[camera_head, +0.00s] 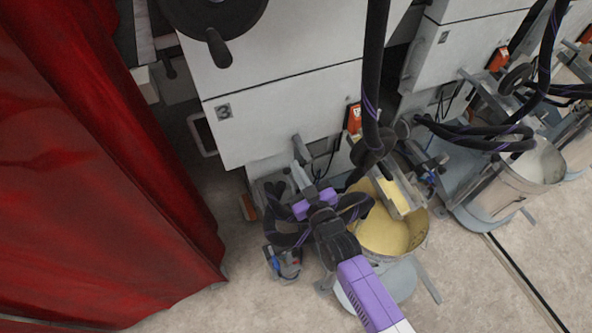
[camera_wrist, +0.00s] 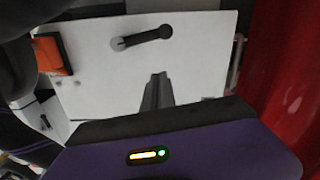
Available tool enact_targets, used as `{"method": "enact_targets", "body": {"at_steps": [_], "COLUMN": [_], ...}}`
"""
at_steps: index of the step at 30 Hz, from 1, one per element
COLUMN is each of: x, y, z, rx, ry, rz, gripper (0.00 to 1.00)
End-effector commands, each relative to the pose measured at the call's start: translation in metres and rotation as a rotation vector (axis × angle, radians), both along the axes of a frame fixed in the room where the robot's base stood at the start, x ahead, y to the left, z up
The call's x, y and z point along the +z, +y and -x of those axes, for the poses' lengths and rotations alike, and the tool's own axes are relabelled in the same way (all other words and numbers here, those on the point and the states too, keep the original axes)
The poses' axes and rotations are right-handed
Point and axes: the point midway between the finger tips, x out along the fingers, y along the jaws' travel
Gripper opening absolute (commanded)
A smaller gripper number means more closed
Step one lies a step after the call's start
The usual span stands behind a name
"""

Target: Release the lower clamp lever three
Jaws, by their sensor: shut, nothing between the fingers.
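A dark lever (camera_wrist: 140,38) with rounded ends sits on the white panel of machine three, lying nearly level in the wrist view. My gripper (camera_wrist: 158,78) points at this panel, with its fingertips together and nothing between them. The tips appear just below the lever in the wrist view, apart from it; the depth gap is hard to tell. In the head view my purple and black arm reaches in front of the lower panel, marked with a 3 (camera_head: 223,112), and the lever is hard to make out there.
A red curtain (camera_head: 90,170) hangs close on the left. An orange switch (camera_wrist: 50,55) is beside the panel. A bucket of yellow paint (camera_head: 385,235) stands right of my arm, under a hanging black hose (camera_head: 373,80). A bar handle (camera_head: 201,134) protrudes at the panel's left.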

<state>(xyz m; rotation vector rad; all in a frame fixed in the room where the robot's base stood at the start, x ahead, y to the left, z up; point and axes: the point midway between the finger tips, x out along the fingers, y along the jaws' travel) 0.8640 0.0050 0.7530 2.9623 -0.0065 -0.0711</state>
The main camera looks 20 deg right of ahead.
Motion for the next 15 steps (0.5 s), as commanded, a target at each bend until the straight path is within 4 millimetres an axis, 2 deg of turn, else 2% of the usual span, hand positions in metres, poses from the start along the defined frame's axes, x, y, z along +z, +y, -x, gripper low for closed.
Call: {"method": "enact_targets", "body": {"at_steps": [2,3,6,15], "x": [0.0,-0.007,-0.024,-0.039], "y": [-0.001,-0.001,-0.003,-0.007], "z": [-0.016,-0.018,-0.019,-0.023], "rx": [-0.001,0.0,0.001,0.0], "ry": [-0.001,0.003,0.004,0.0], "rz": [0.0,0.001,0.001,0.0], "gripper": [0.0,0.0,0.0,0.0]}}
